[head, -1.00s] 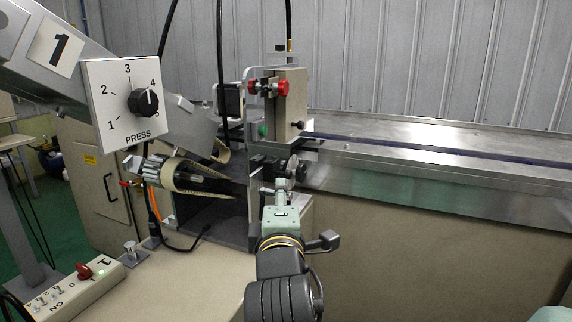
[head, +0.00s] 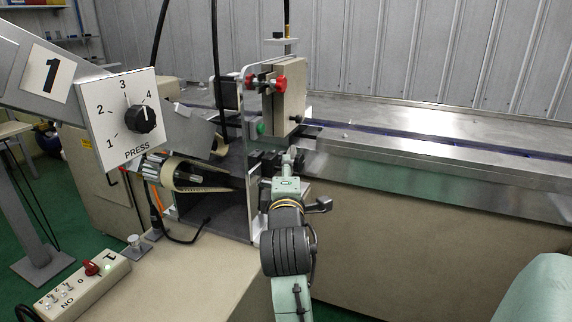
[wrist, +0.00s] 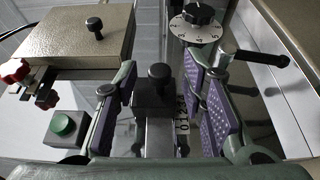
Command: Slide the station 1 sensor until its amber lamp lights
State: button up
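In the wrist view, a black block with a round black knob on top (wrist: 157,88), which looks like the station 1 sensor, sits on a metal rail with a number scale beside it. My gripper (wrist: 160,112) is open. Its purple-padded fingers stand on either side of the block, with visible gaps. In the head view my gripper (head: 289,160) reaches to the black rail parts under the beige box, and it hides much of the sensor. No lit amber lamp shows in either view.
A beige box (head: 284,95) with red knobs (head: 281,82) stands above the rail. A green button (wrist: 63,123) lies left of my fingers. A numbered dial (wrist: 195,22) and a black lever (wrist: 255,57) crowd the right. The PRESS dial panel (head: 126,119) hangs at left.

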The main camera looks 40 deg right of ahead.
jog(key=shift+x, duration=0.8)
jog(key=shift+c, duration=0.4)
jog(key=shift+r, duration=0.1)
jog(key=c, duration=0.8)
grip_shut()
